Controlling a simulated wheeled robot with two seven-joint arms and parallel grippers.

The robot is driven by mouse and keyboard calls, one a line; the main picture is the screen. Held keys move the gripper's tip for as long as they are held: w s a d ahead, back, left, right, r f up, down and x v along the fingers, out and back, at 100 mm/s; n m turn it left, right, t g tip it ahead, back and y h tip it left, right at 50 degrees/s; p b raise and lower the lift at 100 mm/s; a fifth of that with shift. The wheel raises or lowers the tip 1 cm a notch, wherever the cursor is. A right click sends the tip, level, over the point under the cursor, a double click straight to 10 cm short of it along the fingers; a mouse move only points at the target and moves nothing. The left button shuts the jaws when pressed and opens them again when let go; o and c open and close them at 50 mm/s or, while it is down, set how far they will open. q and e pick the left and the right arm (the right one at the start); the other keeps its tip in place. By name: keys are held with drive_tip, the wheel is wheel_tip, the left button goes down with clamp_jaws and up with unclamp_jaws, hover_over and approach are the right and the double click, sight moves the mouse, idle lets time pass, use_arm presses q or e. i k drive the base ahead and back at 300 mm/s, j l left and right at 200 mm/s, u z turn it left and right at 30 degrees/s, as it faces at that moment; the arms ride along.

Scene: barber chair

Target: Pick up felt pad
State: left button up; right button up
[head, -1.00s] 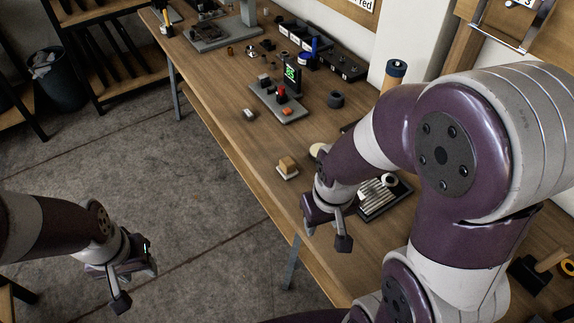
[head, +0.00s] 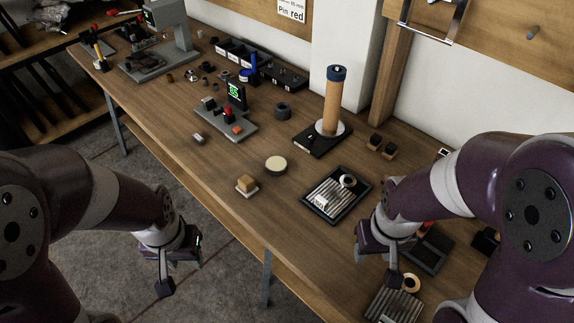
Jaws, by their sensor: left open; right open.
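A round cream disc (head: 275,165) lies flat on the wooden bench and looks like felt, though I cannot be sure it is the felt pad. A tan block (head: 246,182) on a thin white base (head: 249,192) sits just left of it, near the bench's front edge. My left gripper (head: 180,270) is open and empty, in front of the bench over the floor, apart from both. My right gripper (head: 376,267) is open and empty above the right part of the bench, well right of the disc.
A black tray (head: 311,207) with ribbed metal pieces and a ring lies between the disc and my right gripper. Behind stand a tan roller (head: 332,100) on a dark base and a small green-display device (head: 236,93). Bench around the disc is clear.

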sight(246, 187)
drive_tip(key=j+z, duration=0.1)
drive_tip(key=z, duration=0.3)
drive_tip(key=i+j+z, duration=0.1)
drive_tip(key=z, duration=0.35)
drive_tip(key=j+z, duration=0.2)
drive_tip(key=z, duration=0.2)
drive_tip(key=j+z, duration=0.15)
drive_tip(key=z, duration=0.25)
drive_tip(key=j+z, duration=0.15)
drive_tip(key=z, duration=0.3)
drive_tip(key=k+j+z, duration=0.15)
drive_tip(key=j, duration=0.25)
drive_tip(key=k+j+z, duration=0.1)
drive_tip(key=j, duration=0.3)
drive_tip(key=k+j+z, duration=0.15)
drive_tip(key=j, duration=0.25)
drive_tip(key=k+j+z, duration=0.1)
drive_tip(key=j, duration=0.25)
drive_tip(key=k, duration=0.1)
